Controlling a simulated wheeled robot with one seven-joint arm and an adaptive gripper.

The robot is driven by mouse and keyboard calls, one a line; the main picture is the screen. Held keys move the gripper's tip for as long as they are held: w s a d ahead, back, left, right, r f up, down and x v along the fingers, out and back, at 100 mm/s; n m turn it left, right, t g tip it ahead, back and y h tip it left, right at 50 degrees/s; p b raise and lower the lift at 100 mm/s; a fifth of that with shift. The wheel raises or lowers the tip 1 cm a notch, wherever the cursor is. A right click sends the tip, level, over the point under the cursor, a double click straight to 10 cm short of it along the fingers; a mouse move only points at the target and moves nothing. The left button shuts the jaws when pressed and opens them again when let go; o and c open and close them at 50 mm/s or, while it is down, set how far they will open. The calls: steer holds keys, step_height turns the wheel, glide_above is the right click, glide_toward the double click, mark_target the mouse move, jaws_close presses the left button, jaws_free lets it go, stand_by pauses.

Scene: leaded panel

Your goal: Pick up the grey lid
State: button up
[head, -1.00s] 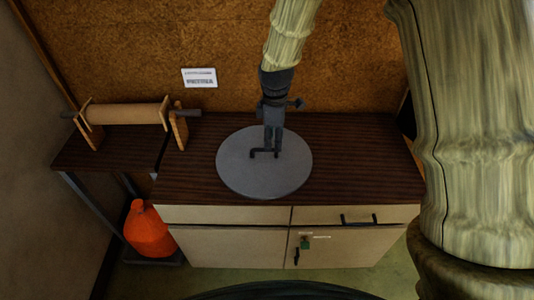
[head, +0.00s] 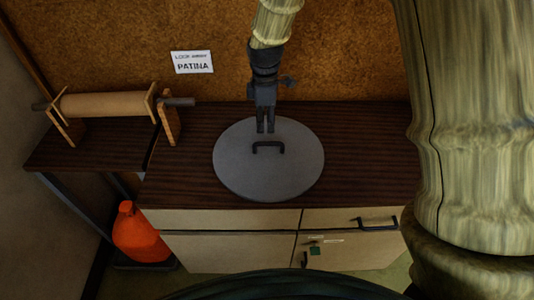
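The grey lid (head: 268,178) is a flat round disc lying on the dark wooden top of a cabinet. A dark bracket-shaped handle (head: 268,145) stands up near its middle. My gripper (head: 266,132) points down over the far part of the lid, just behind the handle in the head view. A narrow gap shows between its two fingers, with nothing held between them. The fingertips look apart from the handle. Their exact height above the lid is hard to judge.
The cabinet top (head: 360,170) is bare around the lid. A paper roll on a wooden stand (head: 105,106) sits on a side shelf at left. A red-orange jug (head: 140,234) stands low at left. A PATINA sign (head: 192,62) hangs on the back wall.

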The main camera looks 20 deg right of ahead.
mark_target(268, 144)
steer(key=f, duration=0.3)
steer(key=shift+d+f, duration=0.25)
steer(key=shift+s+d+f+p, duration=0.15)
steer(key=shift+f+p, duration=0.35)
steer(key=shift+f, duration=1.15)
steer(key=shift+s+f+p, duration=0.2)
steer(key=shift+f+p, duration=0.3)
steer(key=shift+f, duration=1.15)
steer(key=shift+c, duration=0.3)
jaws_close()
